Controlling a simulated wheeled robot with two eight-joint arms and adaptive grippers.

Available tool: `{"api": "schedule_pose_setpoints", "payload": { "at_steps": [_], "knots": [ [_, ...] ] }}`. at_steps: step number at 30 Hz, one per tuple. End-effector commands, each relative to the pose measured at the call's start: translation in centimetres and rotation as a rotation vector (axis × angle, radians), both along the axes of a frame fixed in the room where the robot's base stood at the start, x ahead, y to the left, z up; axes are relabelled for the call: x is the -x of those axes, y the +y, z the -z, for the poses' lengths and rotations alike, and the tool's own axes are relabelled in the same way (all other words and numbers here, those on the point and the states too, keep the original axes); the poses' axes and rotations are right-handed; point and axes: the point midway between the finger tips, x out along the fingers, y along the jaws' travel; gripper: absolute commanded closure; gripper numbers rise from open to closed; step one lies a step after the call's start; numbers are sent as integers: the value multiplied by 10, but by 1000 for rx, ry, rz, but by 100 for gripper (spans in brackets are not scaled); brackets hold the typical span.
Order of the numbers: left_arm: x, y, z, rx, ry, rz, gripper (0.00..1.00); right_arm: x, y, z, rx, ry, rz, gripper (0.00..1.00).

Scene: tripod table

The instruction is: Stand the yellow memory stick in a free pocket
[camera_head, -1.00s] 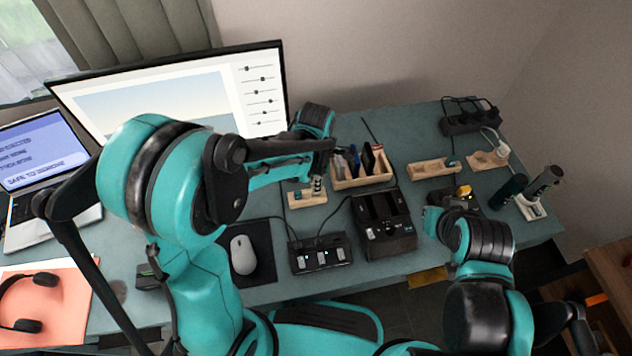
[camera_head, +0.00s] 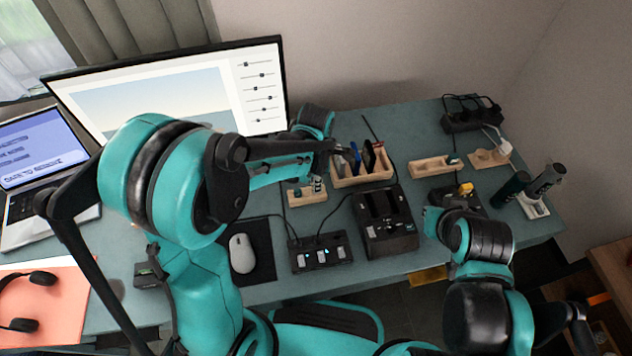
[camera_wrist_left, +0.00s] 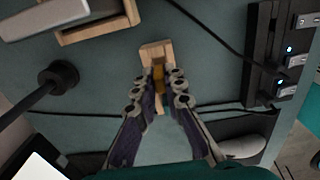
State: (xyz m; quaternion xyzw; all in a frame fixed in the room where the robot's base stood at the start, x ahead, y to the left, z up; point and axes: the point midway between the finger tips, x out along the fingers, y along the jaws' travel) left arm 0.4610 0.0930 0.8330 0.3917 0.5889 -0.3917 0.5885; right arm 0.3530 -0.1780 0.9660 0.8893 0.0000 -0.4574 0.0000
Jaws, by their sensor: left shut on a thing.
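My left gripper (camera_wrist_left: 158,92) is shut on the yellow memory stick (camera_wrist_left: 158,74), which shows as a narrow yellow strip between the fingertips in the left wrist view. The small pale wooden block (camera_wrist_left: 150,52) lies right behind the fingertips there. In the head view the left gripper (camera_head: 322,165) is above or at this block (camera_head: 307,198), and the yellow stick is not clear. A teal stick (camera_head: 296,192) and a pale grey one (camera_head: 317,184) show at the block. Whether the yellow stick touches a pocket, I cannot tell. My right gripper (camera_head: 438,218) is mostly hidden by its own wrist.
A wooden organiser (camera_head: 362,180) with upright items stands just behind the block. A black charger (camera_head: 384,225) and a black hub (camera_head: 321,254) lie in front, with cables nearby. A longer wooden tray (camera_head: 432,167) and a small yellow object (camera_head: 466,189) are to the right.

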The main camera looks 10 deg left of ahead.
Motion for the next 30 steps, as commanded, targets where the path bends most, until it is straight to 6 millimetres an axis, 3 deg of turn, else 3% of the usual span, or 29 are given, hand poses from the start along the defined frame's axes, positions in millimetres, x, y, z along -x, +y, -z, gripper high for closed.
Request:
{"api": "schedule_pose_setpoints", "payload": {
  "at_steps": [18,21,22,30],
  "knots": [
    [0,0,17,0,0,0,100,0,0,14,0,0,0,100],
    [0,0,16,0,0,0,69,0,0,13,0,0,0,100],
    [0,0,16,0,0,0,66,0,0,13,0,0,0,100],
    [0,0,15,0,0,0,66,0,0,13,0,0,0,100]
  ]
}}
